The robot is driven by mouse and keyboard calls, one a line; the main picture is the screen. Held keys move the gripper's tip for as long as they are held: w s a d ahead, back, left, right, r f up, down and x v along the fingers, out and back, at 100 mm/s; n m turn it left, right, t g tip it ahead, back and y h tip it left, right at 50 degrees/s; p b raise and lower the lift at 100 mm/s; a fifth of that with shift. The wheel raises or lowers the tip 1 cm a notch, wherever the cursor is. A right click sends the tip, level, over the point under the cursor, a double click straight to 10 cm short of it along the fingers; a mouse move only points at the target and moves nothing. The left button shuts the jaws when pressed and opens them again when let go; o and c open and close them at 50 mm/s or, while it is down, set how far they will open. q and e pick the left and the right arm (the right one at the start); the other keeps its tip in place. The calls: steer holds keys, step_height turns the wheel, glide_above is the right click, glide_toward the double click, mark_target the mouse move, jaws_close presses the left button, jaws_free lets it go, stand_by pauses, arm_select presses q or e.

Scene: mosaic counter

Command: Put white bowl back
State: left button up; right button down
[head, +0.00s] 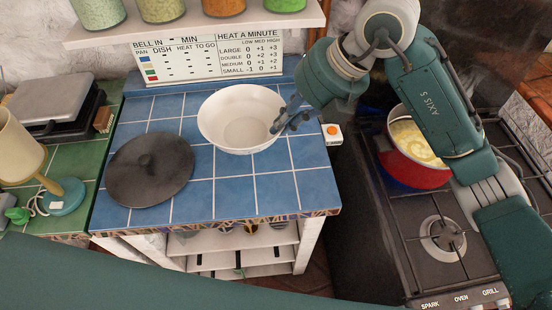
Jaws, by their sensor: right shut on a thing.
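The white bowl (222,132) is upright on or just above the blue tiled counter (240,197); I cannot tell if it touches the tiles. My right gripper (281,122) reaches in from the right and is shut on the bowl's right rim. One finger shows at the inside of the rim. My left gripper is not in view.
A dark round lid (150,168) lies left of the bowl. A red pot (415,165) with yellow food stands on the stove (400,235) at right. A jar shelf (200,25) and a sign (208,57) are behind. A lamp (18,150) stands left. The counter's front is clear.

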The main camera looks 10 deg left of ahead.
step_height(320, 180, down, 13)
steer(key=shift+f+p, duration=0.2)
steer(key=shift+p, duration=1.05)
steer(key=c, duration=1.9)
jaws_free()
steer(key=b+v, duration=0.2)
steer(key=v, duration=1)
steer(key=shift+a, duration=0.1)
